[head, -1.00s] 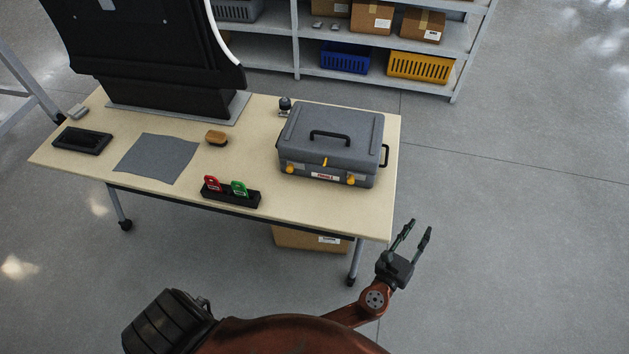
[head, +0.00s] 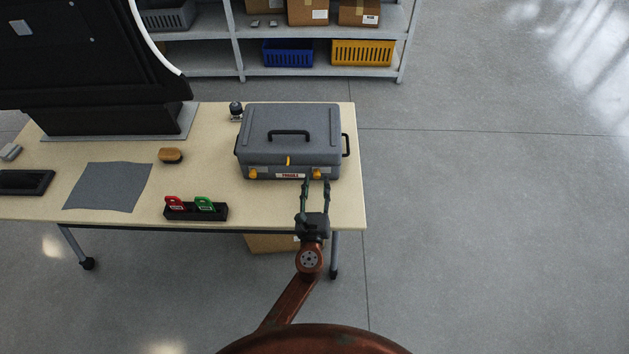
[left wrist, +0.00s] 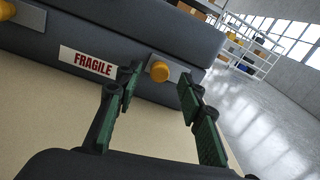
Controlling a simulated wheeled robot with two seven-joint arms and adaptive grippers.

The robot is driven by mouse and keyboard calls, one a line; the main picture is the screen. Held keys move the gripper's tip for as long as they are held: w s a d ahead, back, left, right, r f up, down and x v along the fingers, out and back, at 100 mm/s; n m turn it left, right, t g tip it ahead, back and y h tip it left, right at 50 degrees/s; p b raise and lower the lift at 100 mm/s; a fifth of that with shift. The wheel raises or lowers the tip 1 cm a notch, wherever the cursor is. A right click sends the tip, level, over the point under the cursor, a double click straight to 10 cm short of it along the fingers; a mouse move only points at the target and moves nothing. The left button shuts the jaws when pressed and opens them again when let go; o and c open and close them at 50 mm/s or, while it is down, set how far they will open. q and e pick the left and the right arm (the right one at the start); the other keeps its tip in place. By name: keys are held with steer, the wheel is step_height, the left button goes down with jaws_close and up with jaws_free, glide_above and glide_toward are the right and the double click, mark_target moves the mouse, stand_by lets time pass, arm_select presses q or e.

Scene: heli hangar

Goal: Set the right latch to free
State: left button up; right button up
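The grey case (head: 290,135) stands closed on the table, its front towards me. The right latch (head: 317,174) is a yellow knob on the case's front; it also shows in the left wrist view (left wrist: 160,71) on a grey plate. The left latch (head: 253,173) is a similar yellow knob, partly cut off in the left wrist view (left wrist: 6,10). A yellow tab (head: 289,160) sits between them. My left gripper (head: 315,184) is open and empty, its green-padded fingers pointing at the right latch, which appears between them, apart from both. My right gripper is not in view.
A FRAGILE label (left wrist: 87,62) is on the case front. A black holder (head: 196,212) with a red and a green tag, a brown block (head: 171,155) and a grey cloth (head: 108,187) lie left of the case. Shelves (head: 225,75) stand behind; floor right of the table is clear.

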arm_select(q)
steer(key=shift+w, duration=0.9)
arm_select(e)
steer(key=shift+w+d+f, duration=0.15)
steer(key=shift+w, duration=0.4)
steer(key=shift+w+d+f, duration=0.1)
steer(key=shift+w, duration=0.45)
arm_select(q)
steer(key=shift+c, duration=0.3)
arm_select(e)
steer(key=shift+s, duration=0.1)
arm_select(q)
steer(key=c, duration=0.5)
jaws_close()
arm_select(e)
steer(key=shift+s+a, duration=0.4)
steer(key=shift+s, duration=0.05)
